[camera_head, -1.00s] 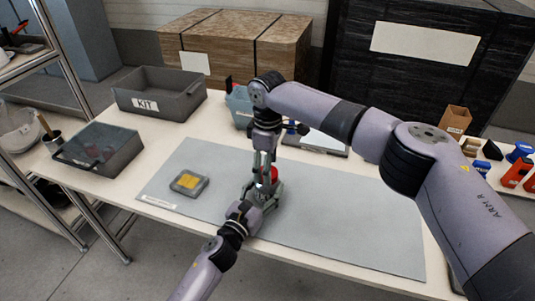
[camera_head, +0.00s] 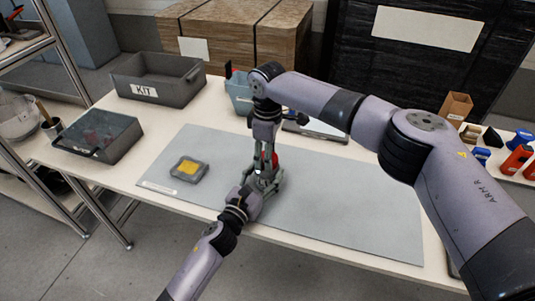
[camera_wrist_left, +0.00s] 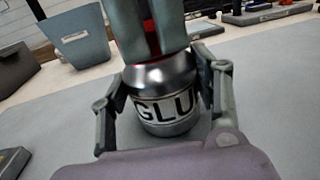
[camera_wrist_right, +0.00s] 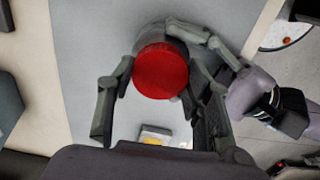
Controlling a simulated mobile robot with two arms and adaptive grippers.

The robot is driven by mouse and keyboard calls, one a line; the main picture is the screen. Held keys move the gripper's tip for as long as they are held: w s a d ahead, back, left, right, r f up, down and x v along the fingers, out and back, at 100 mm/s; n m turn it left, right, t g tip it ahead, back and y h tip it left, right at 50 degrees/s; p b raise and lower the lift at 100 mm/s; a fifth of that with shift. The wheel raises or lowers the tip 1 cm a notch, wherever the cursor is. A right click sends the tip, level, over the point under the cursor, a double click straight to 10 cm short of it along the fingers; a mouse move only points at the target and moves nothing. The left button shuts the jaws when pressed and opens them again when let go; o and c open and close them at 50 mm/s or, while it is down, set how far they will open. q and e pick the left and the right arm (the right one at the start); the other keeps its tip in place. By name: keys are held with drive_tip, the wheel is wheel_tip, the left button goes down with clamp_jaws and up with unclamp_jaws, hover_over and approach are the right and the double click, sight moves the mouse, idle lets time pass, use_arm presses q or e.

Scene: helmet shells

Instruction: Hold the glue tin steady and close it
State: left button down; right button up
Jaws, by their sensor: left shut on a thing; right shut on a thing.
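The glue tin is a silver round tin (camera_wrist_left: 165,105) with a label reading "GLU", upright over the grey mat (camera_head: 340,205). My left gripper (camera_head: 262,183) is shut around its body, a finger on each side in the left wrist view. The red lid (camera_wrist_right: 162,70) is a round disc seen from above in the right wrist view. My right gripper (camera_wrist_right: 160,85) points down from above and is shut on the lid, at the tin's top. A thin red edge shows at the tin's top in the left wrist view. The fingers hide whether the lid sits fully down.
A grey case with a yellow patch (camera_head: 189,169) lies on the mat's left. A KIT bin (camera_head: 158,90) and a dark clear-topped box (camera_head: 97,137) stand left. A blue-grey bin (camera_head: 238,95) stands behind my right gripper. The mat's right side is clear.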

drive_tip(key=c, duration=0.4)
drive_tip(key=shift+o, duration=0.2)
drive_tip(key=o, duration=1.4)
wheel_tip(320, 180, up, 12)
use_arm(q)
drive_tip(key=shift+c, duration=2.3)
unclamp_jaws()
